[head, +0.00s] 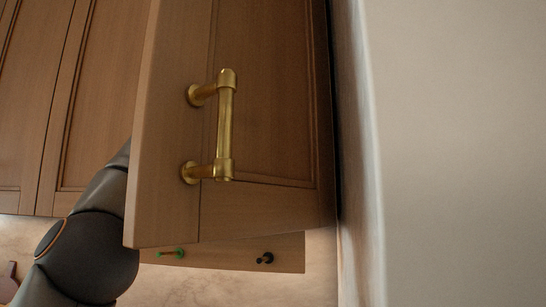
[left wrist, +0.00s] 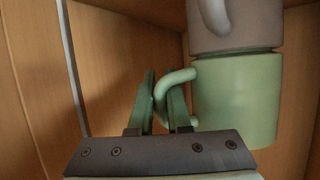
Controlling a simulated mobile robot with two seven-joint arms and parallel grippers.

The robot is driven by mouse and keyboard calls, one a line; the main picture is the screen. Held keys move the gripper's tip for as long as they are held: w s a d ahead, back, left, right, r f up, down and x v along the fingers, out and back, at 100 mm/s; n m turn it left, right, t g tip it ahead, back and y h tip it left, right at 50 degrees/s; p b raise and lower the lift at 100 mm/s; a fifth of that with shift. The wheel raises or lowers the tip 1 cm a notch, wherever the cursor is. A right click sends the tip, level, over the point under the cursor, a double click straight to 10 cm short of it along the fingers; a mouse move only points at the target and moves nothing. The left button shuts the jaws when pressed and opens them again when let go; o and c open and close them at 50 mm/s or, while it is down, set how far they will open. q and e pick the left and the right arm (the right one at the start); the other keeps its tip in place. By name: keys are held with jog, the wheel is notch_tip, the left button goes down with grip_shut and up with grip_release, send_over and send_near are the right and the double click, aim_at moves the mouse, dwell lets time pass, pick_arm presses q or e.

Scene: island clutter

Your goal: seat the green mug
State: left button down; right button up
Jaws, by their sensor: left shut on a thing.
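In the left wrist view the green mug (left wrist: 235,105) is inside a wooden cabinet, with its handle (left wrist: 176,79) toward the left. A grey-pink mug (left wrist: 240,28) is directly above it in that picture and touches its rim edge. My left gripper (left wrist: 167,98) is shut on the green mug's handle, with the fingers on either side of it. In the head view my left arm shows at the lower left, and the gripper and mugs are hidden behind the cabinet door (head: 270,100). My right gripper is in neither view.
The door has a brass handle (head: 225,125) and stands close in front of the head camera. A pale wall (head: 460,150) fills the right side. Cabinet walls close in around the mugs.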

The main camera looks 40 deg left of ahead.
pick_arm(q)
jog(key=shift+f, duration=0.15)
jog(key=c, duration=0.8)
grip_release()
jog(key=shift+s, duration=0.1)
jog(key=v, duration=1.2)
jog(key=shift+s, duration=0.15)
